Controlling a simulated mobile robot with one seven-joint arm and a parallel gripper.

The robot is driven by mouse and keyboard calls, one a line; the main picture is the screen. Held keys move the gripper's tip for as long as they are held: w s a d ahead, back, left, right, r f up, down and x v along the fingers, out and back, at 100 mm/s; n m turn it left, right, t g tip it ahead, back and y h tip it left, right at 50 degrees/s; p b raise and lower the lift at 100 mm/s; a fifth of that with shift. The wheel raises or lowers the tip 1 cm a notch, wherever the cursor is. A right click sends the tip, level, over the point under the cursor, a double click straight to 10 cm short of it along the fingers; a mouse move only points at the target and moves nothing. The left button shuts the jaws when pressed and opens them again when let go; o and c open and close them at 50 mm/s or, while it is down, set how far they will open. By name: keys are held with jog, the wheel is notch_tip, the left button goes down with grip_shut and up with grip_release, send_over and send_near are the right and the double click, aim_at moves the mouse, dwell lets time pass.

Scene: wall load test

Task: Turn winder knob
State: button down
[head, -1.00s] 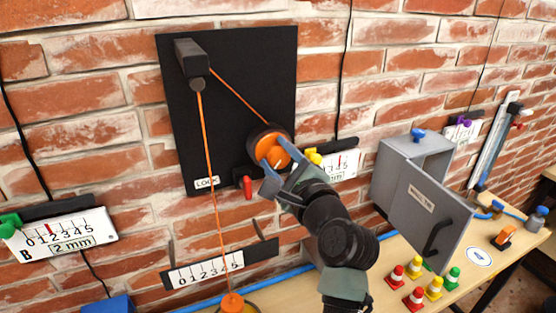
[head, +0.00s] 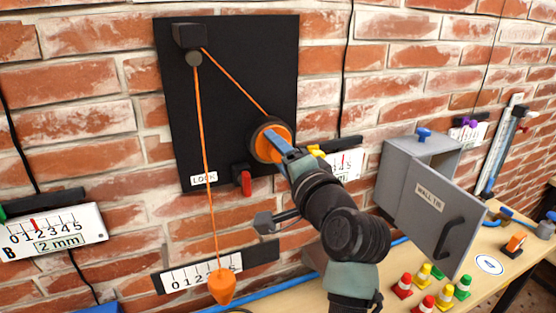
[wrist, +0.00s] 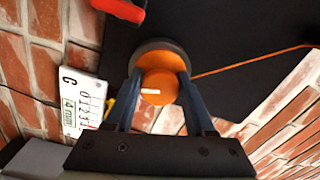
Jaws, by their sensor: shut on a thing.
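The winder (head: 264,152) is a dark drum with an orange knob on a black wall board. In the wrist view the orange knob (wrist: 159,84), with a small white mark, sits between the two blue fingers. My gripper (wrist: 158,92) is shut on the knob; in the head view my gripper (head: 275,140) partly covers it. An orange cord (head: 233,78) runs from the drum up to a pulley (head: 193,59) and down to an orange weight (head: 222,287). The weight hangs in front of a number scale (head: 201,275).
A red lever (head: 246,183) beside a LOCK label (head: 204,179) sits below the winder. A grey cabinet (head: 405,180) with an open door stands to the right. Several coloured cones (head: 402,286) stand on the bench below.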

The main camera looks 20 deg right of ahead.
jog(key=n+b, duration=0.1)
jog(key=n, duration=0.1)
jog(key=n+b, duration=0.1)
jog(key=shift+f+n, duration=0.3)
jog(key=shift+n, duration=0.1)
jog(key=n+b, duration=0.3)
jog(key=n, duration=0.1)
jog(key=shift+d+n, duration=0.1)
jog(key=shift+n, duration=0.2)
jog(key=n+b, duration=0.3)
jog(key=n, duration=0.1)
jog(key=shift+d+f, duration=0.1)
jog(key=n+b, duration=0.2)
jog(key=n, duration=0.2)
jog(key=shift+d, duration=0.1)
jog(key=n+b, duration=0.2)
jog(key=n, duration=0.2)
jog(key=shift+n, duration=0.3)
jog(key=n+b, duration=0.2)
jog(key=n, duration=0.1)
jog(key=shift+d+n, duration=0.15)
jog(key=shift+n, duration=0.15)
jog(key=n+b, duration=0.1)
jog(key=n, duration=0.2)
jog(key=shift+r+n+b, duration=0.2)
jog(key=shift+n+b, duration=0.1)
jog(key=shift+b, duration=0.05)
jog(key=shift+r+n+b, duration=0.15)
jog(key=shift+n+b, duration=0.5)
jog(key=shift+n, duration=1.65)
